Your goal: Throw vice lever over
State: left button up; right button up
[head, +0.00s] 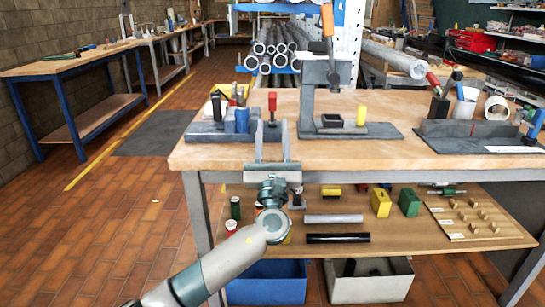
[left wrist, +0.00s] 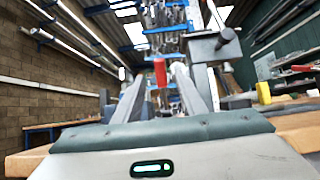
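A lever with a red handle (head: 272,101) stands upright on the grey vice (head: 205,132) at the left end of the wooden bench. My left gripper (head: 272,143) is at the bench's front edge, fingers pointing toward the vice. Its two fingers are apart with nothing held between them. In the left wrist view the red handle (left wrist: 160,71) shows in the gap between the finger tips (left wrist: 158,78); I cannot tell whether it lies between them or just beyond. The lever's lower part is partly hidden by the fingers. My right gripper is not in view.
A grey press (head: 327,75) with a yellow block (head: 361,115) stands right of the vice. Farther right are another grey fixture (head: 465,132) and a white cup (head: 465,107). The bench's lower shelf (head: 400,228) holds blocks and bars. The floor at left is clear.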

pick_arm(q)
jog(key=v, duration=0.7)
jog(key=shift+s+f, duration=0.2)
